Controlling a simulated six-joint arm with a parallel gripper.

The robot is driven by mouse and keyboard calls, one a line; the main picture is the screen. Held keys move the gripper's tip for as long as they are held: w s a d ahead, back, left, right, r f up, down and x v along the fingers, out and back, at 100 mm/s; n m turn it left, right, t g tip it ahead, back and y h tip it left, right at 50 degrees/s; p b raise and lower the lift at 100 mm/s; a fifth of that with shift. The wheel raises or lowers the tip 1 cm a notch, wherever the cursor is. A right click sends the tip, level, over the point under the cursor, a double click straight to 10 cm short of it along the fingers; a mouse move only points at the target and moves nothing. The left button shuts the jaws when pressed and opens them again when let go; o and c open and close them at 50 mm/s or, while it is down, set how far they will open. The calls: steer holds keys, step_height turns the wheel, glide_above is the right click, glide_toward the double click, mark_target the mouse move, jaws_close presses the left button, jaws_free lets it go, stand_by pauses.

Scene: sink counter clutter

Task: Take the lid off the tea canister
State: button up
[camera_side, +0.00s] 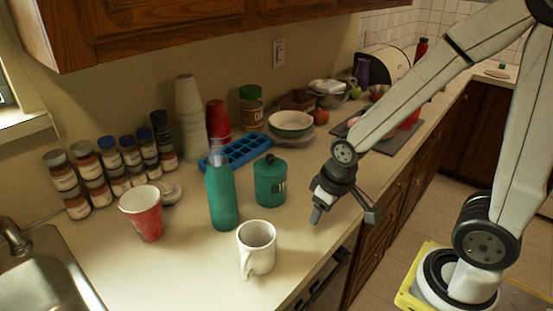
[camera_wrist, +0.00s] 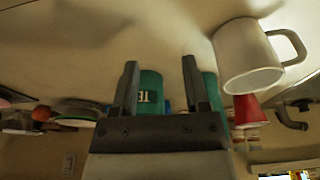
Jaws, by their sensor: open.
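The tea canister (camera_side: 270,186) is green and stands upright on the counter. Its matching lid (camera_side: 269,164) with a small dark knob is on top. My gripper (camera_side: 344,214) is open and empty, low over the counter to the right of the canister and apart from it. In the upside-down wrist view, the canister (camera_wrist: 150,95) shows between the two fingers of my gripper (camera_wrist: 160,72), with part of its label visible. Its lid is not clearly visible there.
A teal bottle (camera_side: 221,195) stands left of the canister and a white mug (camera_side: 257,247) in front. A blue ice tray (camera_side: 236,152) and a bowl (camera_side: 291,124) are behind. A red cup (camera_side: 142,212), spice jars and the sink (camera_side: 40,275) are left. Counter right of the canister is clear.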

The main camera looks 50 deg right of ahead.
steer(key=shift+o, duration=0.9)
step_height(320, 180, up, 10)
steer(key=m+g, duration=0.2)
steer(key=m, duration=1.7)
glide_above(270, 156)
steer(key=shift+s+a+f, duration=0.1)
steer(key=shift+s+f, duration=0.1)
steer(key=shift+s, duration=0.1)
steer(key=shift+w+d+r+m+g, duration=0.2)
steer(key=shift+w+r+m+g, duration=0.15)
steer(key=shift+m, duration=0.35)
steer(key=shift+f, duration=0.15)
